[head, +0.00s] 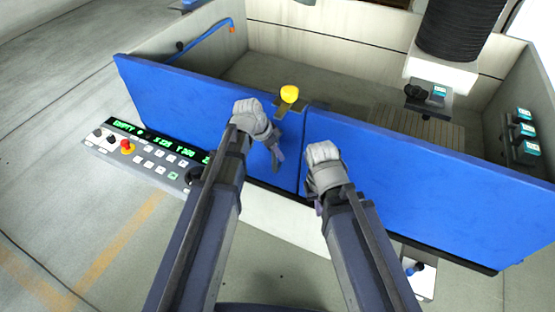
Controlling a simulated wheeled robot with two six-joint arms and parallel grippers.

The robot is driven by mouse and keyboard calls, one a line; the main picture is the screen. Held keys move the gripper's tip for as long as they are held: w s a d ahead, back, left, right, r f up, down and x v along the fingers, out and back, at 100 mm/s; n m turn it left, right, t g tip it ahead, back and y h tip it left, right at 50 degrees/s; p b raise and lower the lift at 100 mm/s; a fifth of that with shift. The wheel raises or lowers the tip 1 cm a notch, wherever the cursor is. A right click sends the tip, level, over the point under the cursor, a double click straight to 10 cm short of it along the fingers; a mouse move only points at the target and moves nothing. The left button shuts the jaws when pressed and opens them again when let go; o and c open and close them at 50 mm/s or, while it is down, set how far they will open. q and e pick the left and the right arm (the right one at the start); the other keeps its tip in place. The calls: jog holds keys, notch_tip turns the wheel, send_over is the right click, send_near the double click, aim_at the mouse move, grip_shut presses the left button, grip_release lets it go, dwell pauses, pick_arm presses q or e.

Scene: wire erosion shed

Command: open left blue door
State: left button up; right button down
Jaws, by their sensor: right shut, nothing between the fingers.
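The left blue door (165,95) is a wide blue panel on the front of a grey tank. It meets the right blue door (430,175) at a narrow upright seam, and both look closed. A yellow knob (289,93) on a small bracket sits at the top edge near the seam. My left gripper (277,158) is in front of the left door, just left of the seam and below the knob; its jaw opening is not clear. My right gripper (318,208) is mostly hidden by its wrist, low in front of the right door near the seam, shut and empty.
A control panel (150,152) with green text, buttons and a red stop knob juts out below the left door. Inside the tank are a slatted plate (430,125) and a blue hose (205,40). A black ribbed column (458,30) hangs at the back right. Floor at left is clear.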

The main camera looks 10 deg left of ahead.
pick_arm(q)
jog(key=shift+w+d+f, duration=0.1)
jog(key=shift+d+f, duration=0.05)
jog(key=shift+f, duration=0.25)
jog(key=shift+c, duration=0.3)
grip_shut()
dwell(0.9)
